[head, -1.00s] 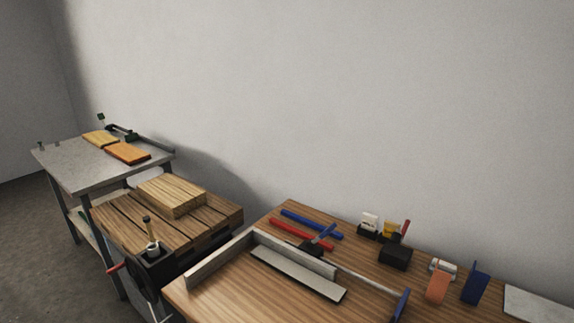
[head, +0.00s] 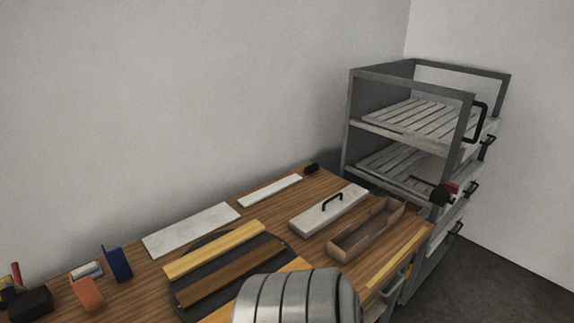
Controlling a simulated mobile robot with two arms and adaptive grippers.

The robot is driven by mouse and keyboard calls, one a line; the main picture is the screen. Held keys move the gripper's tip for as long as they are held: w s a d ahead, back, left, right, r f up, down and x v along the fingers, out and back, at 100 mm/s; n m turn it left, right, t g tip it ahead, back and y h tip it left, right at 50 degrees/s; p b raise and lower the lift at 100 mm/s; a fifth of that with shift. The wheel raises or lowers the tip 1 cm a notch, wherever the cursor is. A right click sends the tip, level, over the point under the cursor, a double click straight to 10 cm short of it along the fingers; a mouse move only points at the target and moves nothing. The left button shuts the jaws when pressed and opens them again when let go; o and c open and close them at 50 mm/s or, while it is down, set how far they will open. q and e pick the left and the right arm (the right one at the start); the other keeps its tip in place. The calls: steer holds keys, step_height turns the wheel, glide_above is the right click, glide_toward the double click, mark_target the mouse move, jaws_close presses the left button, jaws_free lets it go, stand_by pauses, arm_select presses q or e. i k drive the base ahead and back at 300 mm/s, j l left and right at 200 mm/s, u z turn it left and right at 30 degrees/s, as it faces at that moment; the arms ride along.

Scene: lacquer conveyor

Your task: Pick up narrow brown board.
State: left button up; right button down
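The narrow brown board (head: 232,272) lies on a dark round plate (head: 190,291) on the wooden workbench. A pale yellow board (head: 214,249) lies beside it on the wall side, roughly parallel. Another light wooden piece (head: 294,265) shows at the near side, partly hidden by a grey ribbed part of my own arm in the foreground. Neither gripper shows in the head view.
White slabs (head: 192,229) (head: 270,190) lie along the wall side. A grey slatted rack (head: 352,123) stands beyond. Blue and orange blocks (head: 117,263) (head: 87,293) stand at left.

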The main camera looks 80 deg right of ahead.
mark_target(190, 297)
steer(key=z, duration=2.15)
